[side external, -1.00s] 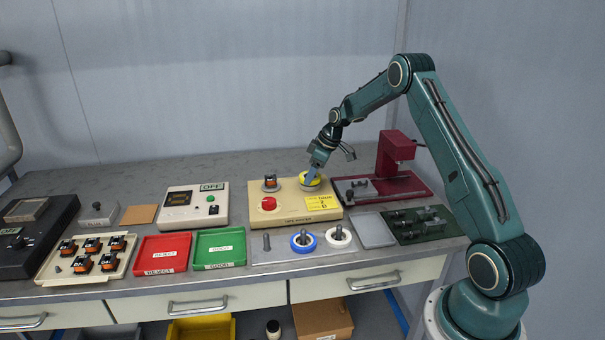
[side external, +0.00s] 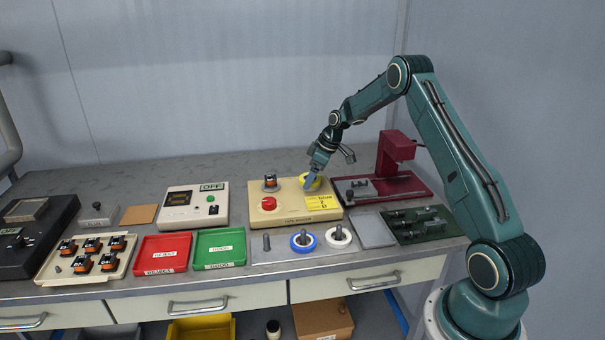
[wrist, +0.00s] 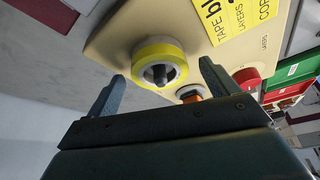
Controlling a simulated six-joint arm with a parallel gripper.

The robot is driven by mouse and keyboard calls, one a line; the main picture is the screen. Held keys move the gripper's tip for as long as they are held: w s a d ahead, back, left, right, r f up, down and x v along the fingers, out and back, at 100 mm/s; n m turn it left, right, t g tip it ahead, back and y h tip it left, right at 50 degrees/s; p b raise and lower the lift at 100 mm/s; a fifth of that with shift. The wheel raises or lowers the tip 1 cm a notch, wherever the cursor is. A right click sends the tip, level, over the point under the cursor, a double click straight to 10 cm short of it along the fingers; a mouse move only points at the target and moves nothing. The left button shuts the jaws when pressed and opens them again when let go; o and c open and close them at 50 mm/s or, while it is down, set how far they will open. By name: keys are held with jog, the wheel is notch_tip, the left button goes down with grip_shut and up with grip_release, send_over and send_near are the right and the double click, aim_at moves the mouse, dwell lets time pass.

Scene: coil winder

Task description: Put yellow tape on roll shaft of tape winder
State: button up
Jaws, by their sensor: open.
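The yellow tape (side external: 315,180) is at the back right of the beige tape winder (side external: 260,219). The wrist view shows the yellow tape (wrist: 150,49) as a ring with a white core, sitting around the dark roll shaft (wrist: 160,74) of the winder. My gripper (side external: 309,186) is in front of the tape in the side view and partly hides it. In the wrist view my gripper (wrist: 162,70) is open, with one finger to each side and nothing between them; the fingertips look apart from the tape.
A black-and-orange coil (side external: 270,181) and a red button (side external: 268,203) are on the winder. In front, a grey plate holds a bare post (side external: 266,242), blue tape (side external: 303,242) and white tape (side external: 338,237). A dark red press (side external: 394,155) stands close on the right.

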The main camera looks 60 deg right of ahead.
jog(key=shift+r, duration=0.1)
jog(key=v, duration=1.3)
jog(key=shift+s+r, duration=0.2)
jog(key=shift+r, duration=0.1)
